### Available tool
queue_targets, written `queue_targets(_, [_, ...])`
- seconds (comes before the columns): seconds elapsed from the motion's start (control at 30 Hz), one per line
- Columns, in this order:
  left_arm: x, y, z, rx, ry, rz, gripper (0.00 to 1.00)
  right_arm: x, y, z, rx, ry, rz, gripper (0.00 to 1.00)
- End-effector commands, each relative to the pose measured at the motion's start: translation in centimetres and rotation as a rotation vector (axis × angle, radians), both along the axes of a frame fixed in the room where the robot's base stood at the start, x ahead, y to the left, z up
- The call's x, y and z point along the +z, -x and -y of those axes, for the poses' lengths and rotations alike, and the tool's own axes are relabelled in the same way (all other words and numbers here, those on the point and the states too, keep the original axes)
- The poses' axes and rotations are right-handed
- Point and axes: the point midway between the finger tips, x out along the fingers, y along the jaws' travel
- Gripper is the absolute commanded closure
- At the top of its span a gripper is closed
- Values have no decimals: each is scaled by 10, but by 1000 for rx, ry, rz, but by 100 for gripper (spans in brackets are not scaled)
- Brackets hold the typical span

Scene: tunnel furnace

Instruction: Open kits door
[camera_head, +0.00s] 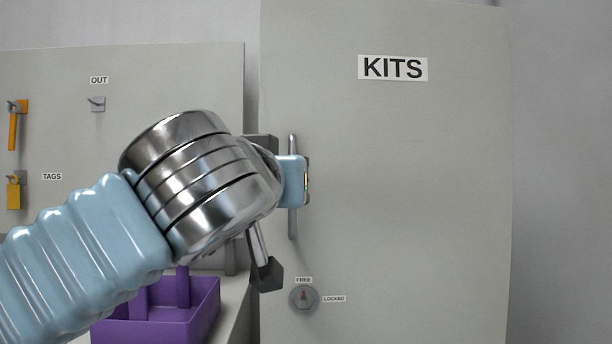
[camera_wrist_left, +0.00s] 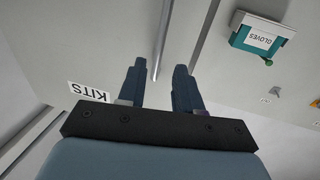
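The tall grey kits door (camera_head: 420,210) carries a KITS label (camera_head: 393,68) and looks closed. Its vertical bar handle (camera_head: 292,225) is near the left edge, partly hidden behind my left gripper (camera_head: 305,181). In the left wrist view, the gripper (camera_wrist_left: 159,68) has its two dark fingers spread. The handle (camera_wrist_left: 164,35) runs into the gap between the fingertips, and no finger clearly presses on it. A round lock knob (camera_head: 303,298) sits below the handle, its red mark pointing up towards FREE. My right gripper is not in view.
A grey panel (camera_head: 190,75) on the left has an orange tool (camera_head: 13,130), a yellow tag (camera_head: 13,195) and an empty OUT hook (camera_head: 97,103). A purple tray (camera_head: 205,308) stands below my left arm. A teal GLOVES box (camera_wrist_left: 243,37) shows in the wrist view.

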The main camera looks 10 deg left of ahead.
Motion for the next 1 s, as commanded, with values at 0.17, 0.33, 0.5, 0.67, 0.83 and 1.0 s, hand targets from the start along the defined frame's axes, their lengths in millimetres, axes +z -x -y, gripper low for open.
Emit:
queue_targets(0.17, [3,-43,-4,2,-3,-2,66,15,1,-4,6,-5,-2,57])
queue_targets(0.33, [3,-74,-5,0,-3,-2,66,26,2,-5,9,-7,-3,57])
queue_targets(0.5, [1,-91,-7,-1,-3,-1,66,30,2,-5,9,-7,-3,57])
queue_targets(0.67, [0,-95,-7,-1,-3,-1,66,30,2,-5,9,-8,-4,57])
queue_targets(0.83, [-1,-94,-7,-2,-3,-1,66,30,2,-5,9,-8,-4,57])
queue_targets(1.0, [-1,-94,-7,-2,-3,-1,92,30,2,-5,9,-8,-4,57])
